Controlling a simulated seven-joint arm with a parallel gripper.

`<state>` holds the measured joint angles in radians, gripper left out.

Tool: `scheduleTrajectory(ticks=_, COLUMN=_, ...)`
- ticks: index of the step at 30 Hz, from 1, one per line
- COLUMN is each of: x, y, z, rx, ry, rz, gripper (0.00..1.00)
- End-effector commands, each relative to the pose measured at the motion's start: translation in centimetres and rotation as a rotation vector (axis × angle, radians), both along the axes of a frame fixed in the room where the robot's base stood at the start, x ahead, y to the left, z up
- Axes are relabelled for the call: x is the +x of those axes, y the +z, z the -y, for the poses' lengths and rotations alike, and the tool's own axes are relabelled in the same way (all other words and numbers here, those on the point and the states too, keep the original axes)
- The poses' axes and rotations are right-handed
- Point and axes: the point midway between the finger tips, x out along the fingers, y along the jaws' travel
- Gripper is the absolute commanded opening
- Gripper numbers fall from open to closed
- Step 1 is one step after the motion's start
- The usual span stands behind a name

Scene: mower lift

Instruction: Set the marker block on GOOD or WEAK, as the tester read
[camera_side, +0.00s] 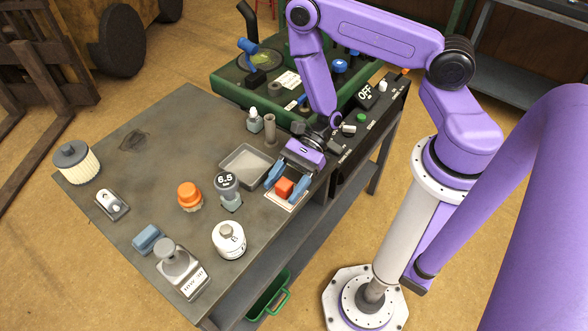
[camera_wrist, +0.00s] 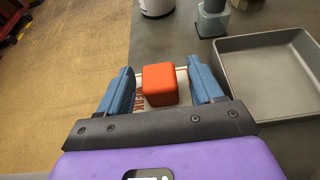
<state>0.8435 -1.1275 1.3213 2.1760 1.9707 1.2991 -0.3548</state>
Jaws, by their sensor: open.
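The red-orange marker block (camera_side: 284,187) is at the card on the table's right edge; it also shows in the wrist view (camera_wrist: 160,85). The pale card (camera_side: 283,202) lies under or around it. In the wrist view, part of the word WEAK shows at the block's lower left; no other word is legible, and the block hides much of the card. My gripper (camera_side: 287,182) is open, its blue fingers on either side of the block with visible gaps in the wrist view (camera_wrist: 159,72).
A shallow grey tray (camera_side: 246,166) stands close beside the card. An orange-capped jar (camera_side: 189,196), a white canister (camera_side: 229,240) and a grey post (camera_side: 270,130) stand on the table (camera_side: 145,200).

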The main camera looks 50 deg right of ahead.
Motion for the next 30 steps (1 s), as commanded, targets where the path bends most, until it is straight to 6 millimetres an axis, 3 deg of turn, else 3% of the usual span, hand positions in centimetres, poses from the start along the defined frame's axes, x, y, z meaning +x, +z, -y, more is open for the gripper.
scheduleTrajectory(ticks=18, x=0.1, y=4.0, z=9.8, rx=-0.001, ry=-0.005, rz=0.002, gripper=0.66)
scheduleTrajectory(ticks=24, x=-0.1, y=4.7, z=10.8, rx=-0.001, ry=0.013, rz=0.005, gripper=0.66)
scheduleTrajectory(ticks=30, x=-2.0, y=7.8, z=8.7, rx=-0.009, ry=0.267, rz=0.105, gripper=0.66)
